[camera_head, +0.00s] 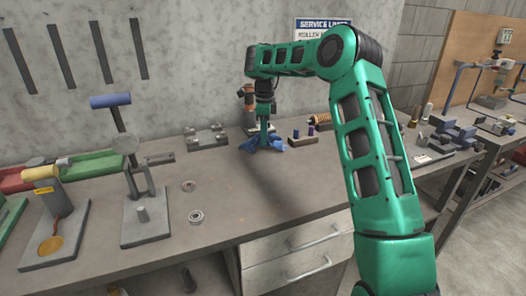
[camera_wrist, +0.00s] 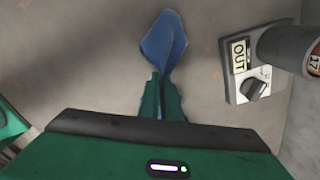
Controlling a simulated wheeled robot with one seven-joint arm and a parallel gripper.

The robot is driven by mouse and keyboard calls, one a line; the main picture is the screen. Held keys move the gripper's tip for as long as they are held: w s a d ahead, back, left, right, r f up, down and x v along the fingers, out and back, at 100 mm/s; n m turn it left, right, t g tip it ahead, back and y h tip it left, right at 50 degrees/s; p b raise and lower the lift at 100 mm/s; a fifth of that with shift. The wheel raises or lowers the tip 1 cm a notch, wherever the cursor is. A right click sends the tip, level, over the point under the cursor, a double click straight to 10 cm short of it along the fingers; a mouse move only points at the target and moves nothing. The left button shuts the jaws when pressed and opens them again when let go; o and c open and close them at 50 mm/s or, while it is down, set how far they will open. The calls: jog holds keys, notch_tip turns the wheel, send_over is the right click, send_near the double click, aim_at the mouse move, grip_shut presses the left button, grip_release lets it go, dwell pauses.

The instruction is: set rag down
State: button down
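The blue rag (camera_head: 275,146) is bunched at the tips of my gripper (camera_head: 264,138), low at the back of the grey workbench (camera_head: 270,190). In the wrist view the rag (camera_wrist: 165,42) sticks out past the fingers, and a strip of blue shows between them. The two green fingers of my gripper (camera_wrist: 163,98) are close together, shut on the rag. The rag's lower edge appears at or very near the bench top; I cannot tell whether it touches.
A device marked OUT (camera_wrist: 240,57) with a knob stands right of the rag in the wrist view. A grey fixture (camera_head: 206,137) lies left of my gripper. Two rings (camera_head: 196,216) and a press with a blue handle (camera_head: 146,215) are further left. The front middle of the bench is clear.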

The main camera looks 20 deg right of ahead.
jog(key=shift+s+a+f, duration=0.1)
jog(key=shift+s+f, duration=0.1)
jog(key=shift+s, duration=0.5)
jog(key=shift+s+a+f, duration=0.1)
jog(key=shift+s+f, duration=0.1)
jog(key=shift+s, duration=0.45)
jog(key=shift+s+a+f, duration=0.1)
jog(key=shift+s+f, duration=0.1)
jog(key=shift+s, duration=0.5)
jog(key=c, duration=1.6)
grip_release()
jog(key=shift+o, duration=0.2)
